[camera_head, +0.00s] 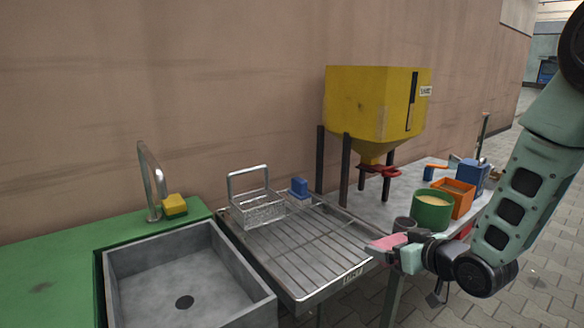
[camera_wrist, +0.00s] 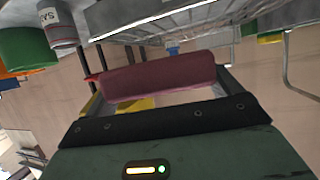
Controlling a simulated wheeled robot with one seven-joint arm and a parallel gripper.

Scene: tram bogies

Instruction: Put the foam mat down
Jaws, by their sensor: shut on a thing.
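The foam mat (camera_head: 385,243) is a small pink-red slab, held in the air just past the right end of the wire drain rack (camera_head: 318,252). In the wrist view the mat (camera_wrist: 158,78) lies crosswise between the fingers as a dull red block. My gripper (camera_head: 392,248) is shut on it; the fingers also show in the wrist view (camera_wrist: 160,85). The mat looks apart from the rack, but its height above it is hard to tell.
A wire basket (camera_head: 257,207) and a blue-topped brush or block (camera_head: 299,188) stand at the rack's back. A grey sink (camera_head: 185,280) is at left. A green tub (camera_head: 432,210), orange bin (camera_head: 455,197) and yellow hopper (camera_head: 375,105) stand right. The rack's front is clear.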

